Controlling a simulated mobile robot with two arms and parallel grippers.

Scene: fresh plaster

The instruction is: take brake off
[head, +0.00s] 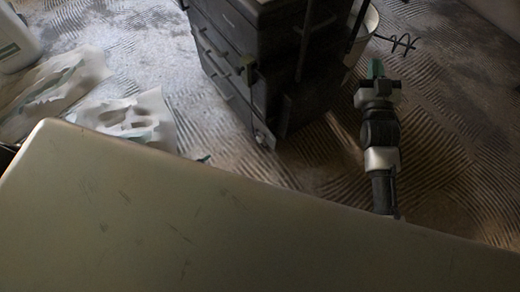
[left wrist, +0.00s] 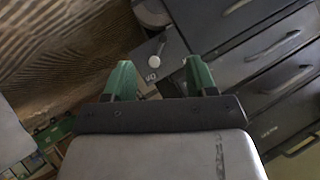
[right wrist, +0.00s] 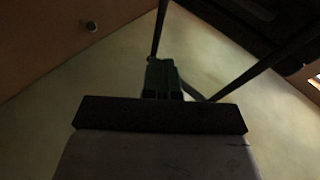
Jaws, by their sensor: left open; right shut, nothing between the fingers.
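The brake appears as a small grey plate with a round pale knob (left wrist: 154,61) in the left wrist view, low beside the drawer cart. In the head view the plate (head: 263,134) is at the cart's lower front corner. The dark drawer cart (head: 232,62) stands upright at top centre. My left gripper (left wrist: 158,78) is open, with the knob beyond and between its green fingertips, apparently apart from them.
A large pale surface hides the lower head view. White bags (head: 128,118) lie on the ridged floor left of the cart, with a white container (head: 16,42) behind. A bucket (head: 362,32) and wire whisk (head: 402,42) are behind the right gripper. Floor on the right is bare.

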